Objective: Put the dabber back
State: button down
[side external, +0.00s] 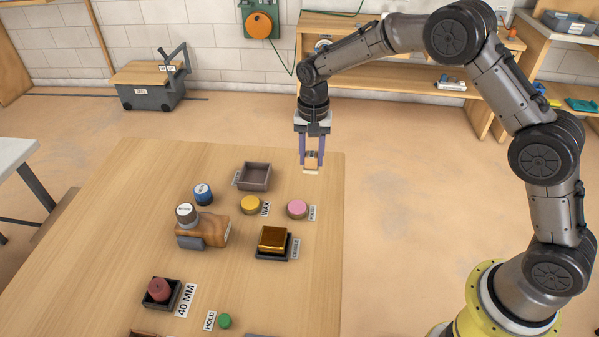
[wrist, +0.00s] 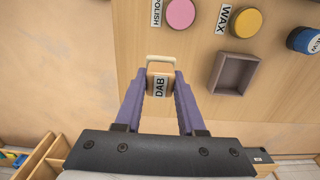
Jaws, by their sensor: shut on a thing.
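My gripper (side external: 312,160) is shut on the dabber (side external: 311,163), a small tan block with a pale pad. In the wrist view the dabber (wrist: 160,80) sits between the purple fingers of my gripper (wrist: 160,88), with a label reading DAB. It is held near the table's far right edge; the gap to the table is hard to tell. An empty grey-brown square tray (side external: 255,177) lies to its left, with a partly hidden label beside it. The tray also shows in the wrist view (wrist: 235,74), right of the dabber.
Near the tray are a yellow WAX disc (side external: 251,204), a pink POLISH disc (side external: 297,208) and a blue-topped container (side external: 203,194). A gold block (side external: 273,239) sits on a dark labelled tray. A brown wooden object (side external: 203,231) stands left. The table between dabber and tray is clear.

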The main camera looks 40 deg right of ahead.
jog(key=w+f, duration=0.2)
jog(key=f, duration=0.1)
jog(key=w+f, duration=0.2)
jog(key=shift+a, duration=0.25)
jog(key=shift+f, duration=1.65)
jog(key=shift+f, duration=0.1)
jog(key=c, duration=0.5)
grip_release()
notch_tip(320, 180, up, 12)
jog(key=shift+r, duration=0.2)
